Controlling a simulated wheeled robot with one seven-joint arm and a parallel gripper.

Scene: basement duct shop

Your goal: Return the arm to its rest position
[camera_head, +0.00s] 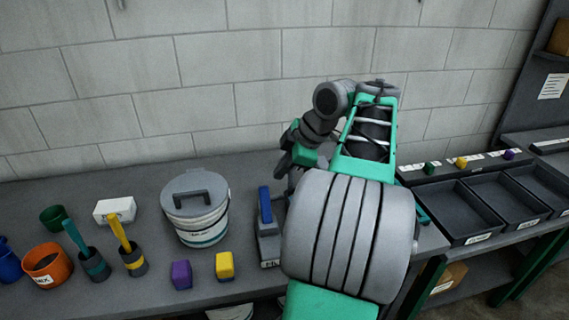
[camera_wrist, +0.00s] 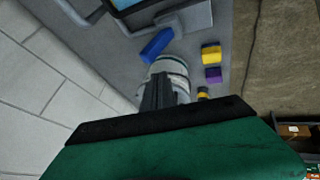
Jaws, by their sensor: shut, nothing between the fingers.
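My arm is folded up over the bench (camera_head: 75,190), right of the middle in the head view. My gripper (camera_head: 284,165) hangs at its end, near the back wall, between the lidded bucket (camera_head: 200,225) and my arm. In the wrist view my gripper's dark fingers (camera_wrist: 165,92) are together and empty, seen in front of the bucket (camera_wrist: 172,66). They look apart from the bucket; the exact gap cannot be told.
Purple (camera_head: 181,275) and yellow (camera_head: 225,266) blocks lie in front of the bucket. An orange pot (camera_head: 47,265) and brush cups stand left. Dark trays (camera_head: 467,240) are right. A block wall (camera_head: 150,80) closes the back.

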